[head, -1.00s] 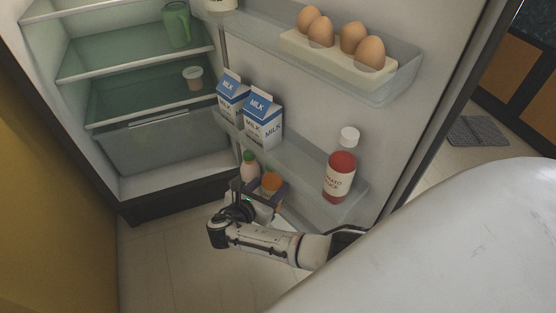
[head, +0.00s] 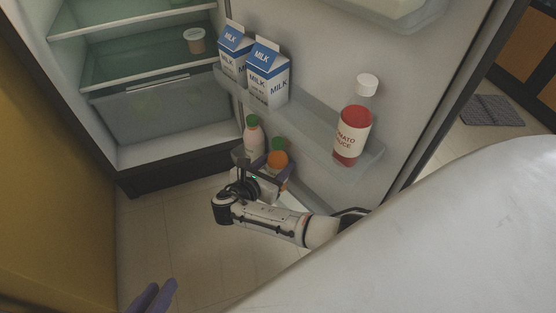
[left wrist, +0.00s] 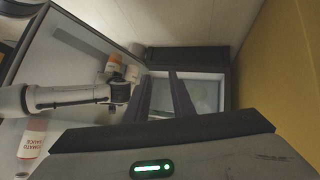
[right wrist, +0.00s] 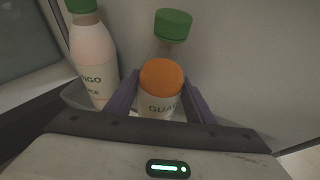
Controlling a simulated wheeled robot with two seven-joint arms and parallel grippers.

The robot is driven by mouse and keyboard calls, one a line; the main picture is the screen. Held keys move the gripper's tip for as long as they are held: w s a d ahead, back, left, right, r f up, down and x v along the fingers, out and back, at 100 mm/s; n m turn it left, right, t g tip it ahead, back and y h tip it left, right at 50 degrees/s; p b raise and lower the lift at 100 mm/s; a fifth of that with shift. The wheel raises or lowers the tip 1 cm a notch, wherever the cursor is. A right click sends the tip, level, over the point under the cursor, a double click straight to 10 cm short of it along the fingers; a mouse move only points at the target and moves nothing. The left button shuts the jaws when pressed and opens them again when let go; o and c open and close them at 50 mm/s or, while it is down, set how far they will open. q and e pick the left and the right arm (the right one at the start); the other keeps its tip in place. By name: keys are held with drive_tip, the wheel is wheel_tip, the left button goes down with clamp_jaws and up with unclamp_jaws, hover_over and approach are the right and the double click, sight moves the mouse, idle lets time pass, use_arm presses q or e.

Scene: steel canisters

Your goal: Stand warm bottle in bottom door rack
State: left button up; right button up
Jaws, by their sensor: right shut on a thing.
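The guava bottle (head: 278,158) has clear upper walls, orange contents and a white label. Its green cap (right wrist: 173,25) shows in the right wrist view, where the label reads "GUA". My right gripper (right wrist: 160,100) is shut on this bottle, one finger on each side, and it looks upright. It is at the bottom door rack (right wrist: 75,97); its base is hidden, so I cannot tell whether it rests there. A green-capped mango bottle (head: 254,136) stands beside it in that rack. My left gripper (head: 150,298) is open and empty, low at the left, away from the bottles.
The door rack above holds two milk cartons (head: 267,77) and a tomato sauce bottle (head: 353,130). A cup (head: 195,42) stands on a fridge shelf. A yellow wall (head: 50,190) is close on the left. The floor (head: 185,240) before the fridge is clear.

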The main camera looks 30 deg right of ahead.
drive_tip(key=o, duration=1.5)
drive_tip(key=shift+s+a+r, duration=0.1)
use_arm(q)
drive_tip(key=shift+s+a+f+y+p, duration=0.3)
drive_tip(key=shift+a+p, duration=0.3)
drive_tip(key=shift+p, duration=0.45)
drive_tip(key=shift+s+a+f+y+p, duration=0.15)
drive_tip(key=shift+a+f+y+p, duration=0.35)
drive_tip(key=shift+p, duration=0.55)
use_arm(e)
drive_tip(key=shift+v, duration=5.85)
use_arm(q)
drive_tip(key=shift+a+r, duration=0.1)
drive_tip(key=shift+a, duration=0.05)
